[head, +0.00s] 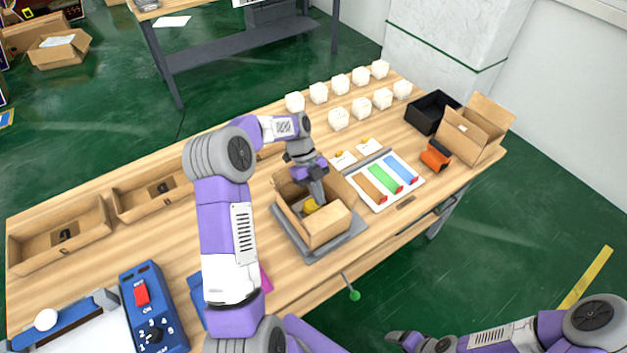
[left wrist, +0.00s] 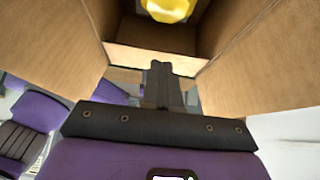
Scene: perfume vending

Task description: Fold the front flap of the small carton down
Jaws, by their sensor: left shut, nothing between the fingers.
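The small open carton (head: 298,232) sits on a grey plate (head: 322,252) near the front edge of the table. A yellow object (head: 310,205) lies inside it and also shows at the top of the left wrist view (left wrist: 168,8). My left gripper (head: 318,198) points down at the carton opening, shut and empty. In the left wrist view its closed fingertips (left wrist: 160,68) overlap the pale near edge of the carton (left wrist: 150,58); I cannot tell whether they touch. Brown cardboard panels rise on both sides. My right gripper (head: 402,338) is low at the bottom, away from the carton.
A white board with coloured strips (head: 408,192) lies right of the carton. Several white cubes (head: 338,118) stand behind. A black bin (head: 426,113), an orange item (head: 435,155) and a larger open box (head: 470,140) are far right. A blue switch box (head: 150,310) is front left.

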